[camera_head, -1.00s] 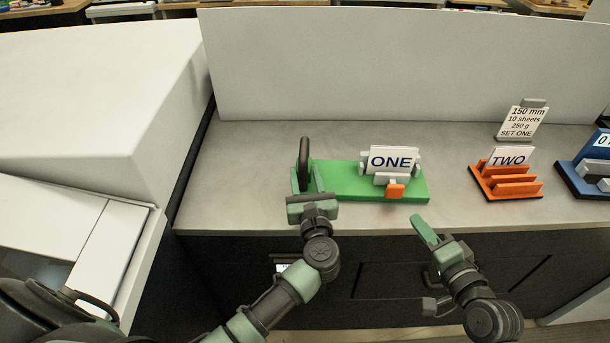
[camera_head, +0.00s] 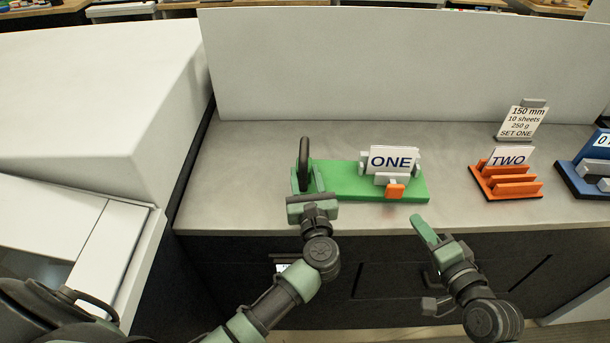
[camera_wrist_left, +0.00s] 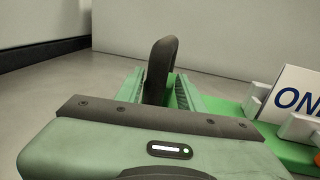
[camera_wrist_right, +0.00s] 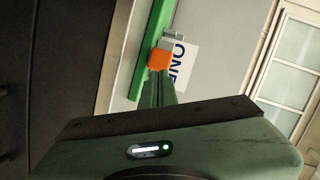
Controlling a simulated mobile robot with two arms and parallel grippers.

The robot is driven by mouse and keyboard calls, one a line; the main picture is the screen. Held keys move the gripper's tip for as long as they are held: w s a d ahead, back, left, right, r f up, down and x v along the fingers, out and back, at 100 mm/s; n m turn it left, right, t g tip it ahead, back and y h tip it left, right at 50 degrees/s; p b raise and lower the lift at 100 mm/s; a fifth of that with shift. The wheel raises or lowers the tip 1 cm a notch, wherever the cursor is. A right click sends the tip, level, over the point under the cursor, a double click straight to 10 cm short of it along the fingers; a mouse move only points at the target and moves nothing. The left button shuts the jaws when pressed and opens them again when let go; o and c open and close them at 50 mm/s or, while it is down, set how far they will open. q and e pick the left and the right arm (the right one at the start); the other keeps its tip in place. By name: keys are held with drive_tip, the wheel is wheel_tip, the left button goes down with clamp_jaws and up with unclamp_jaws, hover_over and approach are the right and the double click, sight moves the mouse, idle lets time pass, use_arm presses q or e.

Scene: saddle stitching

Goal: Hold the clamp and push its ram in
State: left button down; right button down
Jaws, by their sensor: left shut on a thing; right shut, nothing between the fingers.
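The clamp has a long green base (camera_head: 342,182) on the grey counter. A dark upright handle (camera_head: 304,150) stands at its left end. My left gripper (camera_head: 303,181) is shut on this handle; the left wrist view shows the handle (camera_wrist_left: 158,68) between the green fingers. At the clamp's right part, a white card marked ONE (camera_head: 391,158) stands between grey jaws. An orange ram knob (camera_head: 395,191) sits at the front below the card. My right gripper (camera_head: 424,230) is shut and empty in front of the counter edge, apart from the knob. The right wrist view shows the orange knob (camera_wrist_right: 159,59) beyond the fingertips.
An orange rack with a card marked TWO (camera_head: 508,189) stands to the right. A label sign (camera_head: 522,122) stands behind it, and a blue stand (camera_head: 578,179) is at the far right. A white panel (camera_head: 400,65) closes the back. The counter between clamp and rack is clear.

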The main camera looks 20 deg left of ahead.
sight(393, 185)
idle(0.6)
drive_tip(key=shift+s+a+f+m+g+h, duration=0.15)
drive_tip(key=shift+s+a+f+g+h, duration=0.25)
drive_tip(key=shift+g, duration=0.5)
drive_tip(key=shift+s+a+f+m+g+h, duration=0.2)
drive_tip(key=shift+s+g+h, duration=0.3)
drive_tip(key=shift+g, duration=0.4)
drive_tip(key=shift+s+a+f+m+g+h, duration=0.1)
drive_tip(key=shift+s+a+f+g+h, duration=0.25)
drive_tip(key=shift+g, duration=0.55)
drive_tip(key=shift+r, duration=0.1)
drive_tip(key=shift+w+a, duration=0.5)
drive_tip(key=shift+w, duration=0.85)
drive_tip(key=shift+w+a, duration=0.55)
drive_tip(key=shift+w, duration=0.75)
drive_tip(key=shift+w+a, duration=0.5)
drive_tip(key=shift+w, duration=0.85)
drive_tip(key=shift+w, duration=0.1)
drive_tip(key=shift+w+a, duration=0.1)
drive_tip(key=shift+w, duration=0.2)
